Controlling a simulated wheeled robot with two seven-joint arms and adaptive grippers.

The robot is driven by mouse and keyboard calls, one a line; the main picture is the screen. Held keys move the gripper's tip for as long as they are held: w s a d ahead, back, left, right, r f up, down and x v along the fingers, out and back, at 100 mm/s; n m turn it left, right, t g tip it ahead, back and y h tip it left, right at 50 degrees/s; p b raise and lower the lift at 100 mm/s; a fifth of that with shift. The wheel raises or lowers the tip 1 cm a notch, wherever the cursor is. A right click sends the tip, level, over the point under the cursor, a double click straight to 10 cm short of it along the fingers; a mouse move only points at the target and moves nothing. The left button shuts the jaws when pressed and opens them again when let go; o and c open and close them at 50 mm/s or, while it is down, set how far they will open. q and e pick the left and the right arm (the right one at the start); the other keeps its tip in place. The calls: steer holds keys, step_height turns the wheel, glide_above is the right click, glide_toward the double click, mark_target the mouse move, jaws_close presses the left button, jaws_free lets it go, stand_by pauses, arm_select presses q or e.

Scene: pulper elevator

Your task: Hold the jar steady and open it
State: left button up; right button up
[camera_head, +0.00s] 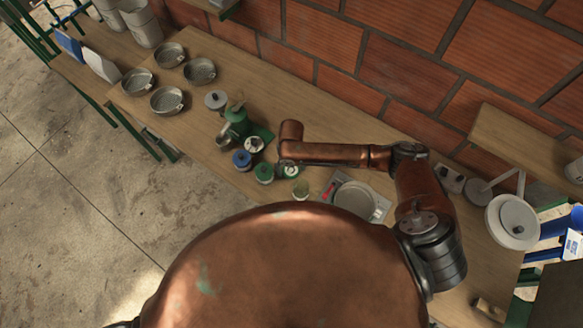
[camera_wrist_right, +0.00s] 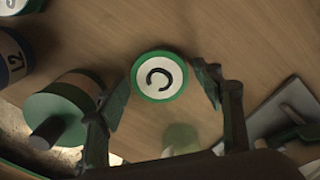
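In the right wrist view, a round jar lid (camera_wrist_right: 159,76) with a green rim, a white top and a dark curved mark sits between the fingers of my right gripper (camera_wrist_right: 163,78). The fingers are spread on either side of it, with a gap on the right; contact on the left is unclear. In the head view, my right gripper (camera_head: 287,164) is small and points down at a green-and-white-lidded jar (camera_head: 291,171) on the wooden table. The jar's body is mostly hidden under its lid. My left gripper is not in view.
A blue-lidded jar (camera_head: 242,158), a green-lidded jar (camera_head: 264,173) and a pale jar (camera_head: 300,189) stand close by. A green grinder (camera_head: 237,124) is behind them. A tray with a round pan (camera_head: 355,199) lies to the right. Several metal bowls stand at the left; the brick wall (camera_head: 330,40) bounds the back.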

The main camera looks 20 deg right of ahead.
mark_target(291, 170)
steer(key=shift+o, duration=0.2)
steer(key=shift+r, duration=0.1)
step_height(291, 170, up, 12)
stand_by(0.5)
